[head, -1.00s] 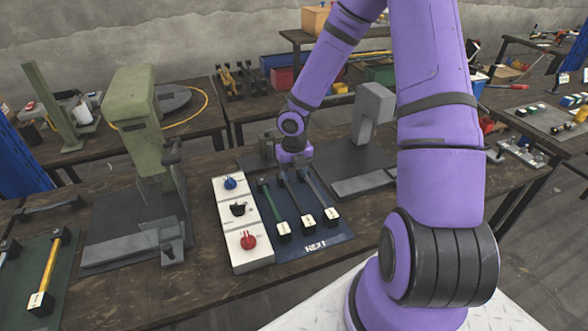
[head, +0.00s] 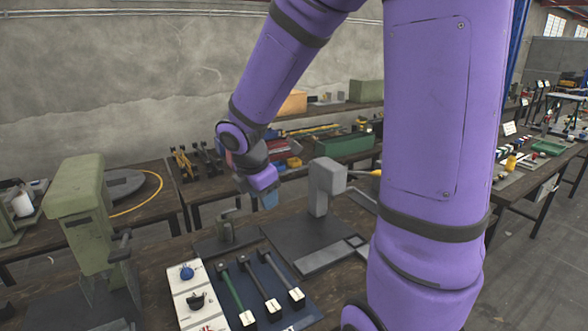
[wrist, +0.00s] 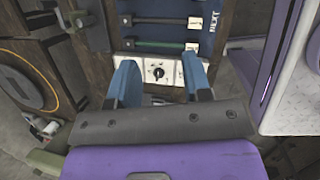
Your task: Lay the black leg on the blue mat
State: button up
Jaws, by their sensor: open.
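The blue mat (head: 285,319) lies on the near bench. Three legs lie side by side on it: a green leg (head: 232,290), a black leg (head: 259,281) in the middle, and a dark leg (head: 279,271) at the right, whose exact shade I cannot tell. Each has a square end with a pale label. In the wrist view the blue mat (wrist: 212,45), black leg (wrist: 160,20) and green leg (wrist: 160,45) show beyond my fingers. My gripper (head: 268,199) is raised above the bench, behind the mat. Its blue fingers (wrist: 158,72) are open, with nothing between them.
A green press (head: 82,205) stands farther left and a grey press (head: 325,188) at the right. A small fixture (head: 227,230) stands behind the mat. Another bench with tools is at the back.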

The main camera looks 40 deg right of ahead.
jog(key=s+a+r+m+t+y, duration=0.1)
jog(key=s+a+r+m+t, duration=0.1)
jog(key=s+r+m, duration=0.5)
jog(key=s+a+r+m+t+y, duration=0.1)
jog(key=s+a+r+m+y, duration=0.1)
jog(key=s+a+r+m, duration=0.2)
jog(key=shift+s+a+r+m+t+y, duration=0.3)
jog(key=shift+s+r+m, duration=1.3)
jog(key=shift+s+m, duration=1.7)
jog(key=shift+d, duration=0.15)
